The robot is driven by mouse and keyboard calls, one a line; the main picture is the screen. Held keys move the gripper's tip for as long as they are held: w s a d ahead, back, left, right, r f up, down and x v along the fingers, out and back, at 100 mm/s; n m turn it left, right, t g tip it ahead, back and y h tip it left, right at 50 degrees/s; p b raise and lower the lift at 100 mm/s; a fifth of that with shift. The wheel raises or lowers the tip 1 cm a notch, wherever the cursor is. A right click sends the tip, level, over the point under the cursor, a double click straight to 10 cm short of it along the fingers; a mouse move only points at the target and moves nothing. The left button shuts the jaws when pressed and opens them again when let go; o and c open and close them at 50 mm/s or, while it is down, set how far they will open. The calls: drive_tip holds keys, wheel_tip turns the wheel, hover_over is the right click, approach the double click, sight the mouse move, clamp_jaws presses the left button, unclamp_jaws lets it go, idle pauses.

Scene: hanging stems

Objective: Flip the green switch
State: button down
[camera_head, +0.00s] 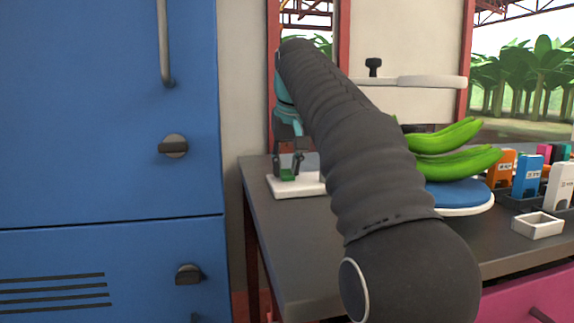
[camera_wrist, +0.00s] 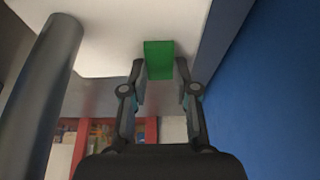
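The green switch (camera_head: 289,174) is a small green block on a white base plate (camera_head: 300,190) at the left end of the grey table. In the wrist view the switch (camera_wrist: 159,60) shows at the top centre against the white plate (camera_wrist: 110,35). My gripper (camera_head: 288,163) is at the switch, pointing down, with its dark fingers spread. In the wrist view my gripper (camera_wrist: 161,78) has one fingertip on each side of the switch. The fingers are apart; I cannot tell whether either touches the switch. My arm covers the right part of the plate in the head view.
A blue cabinet (camera_head: 100,110) with dark knobs stands close at the left. Green bananas (camera_head: 455,163) lie on a blue-topped round plate (camera_head: 460,200) to the right. Several coloured boxes (camera_head: 527,175) and a small white tray (camera_head: 538,226) are further right. The table's front left (camera_head: 300,250) is clear.

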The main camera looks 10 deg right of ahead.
sight(287, 173)
drive_tip(key=shift+w+r+g+p, duration=0.15)
drive_tip(key=shift+r+g+p, duration=0.3)
drive_tip(key=shift+p, duration=1.35)
drive_tip(key=g+p, duration=0.1)
drive_tip(key=p, duration=0.2)
drive_tip(key=shift+w+f+p, duration=0.1)
drive_tip(key=shift+w+p, duration=0.05)
drive_tip(key=shift+p, duration=0.2)
drive_tip(key=shift+w+f+g+p, duration=0.1)
drive_tip(key=shift+f+g+p, duration=0.1)
drive_tip(key=shift+g+p, duration=0.6)
drive_tip(key=shift+f+t, duration=0.1)
drive_tip(key=shift+t, duration=0.15)
drive_tip(key=c, duration=0.9)
unclamp_jaws()
drive_tip(key=shift+s+r, duration=0.15)
drive_tip(key=shift+r, duration=1.05)
drive_tip(key=shift+s+r, duration=0.2)
drive_tip(key=shift+r, duration=1.05)
drive_tip(key=shift+s+r, duration=0.15)
drive_tip(key=shift+r, duration=1.05)
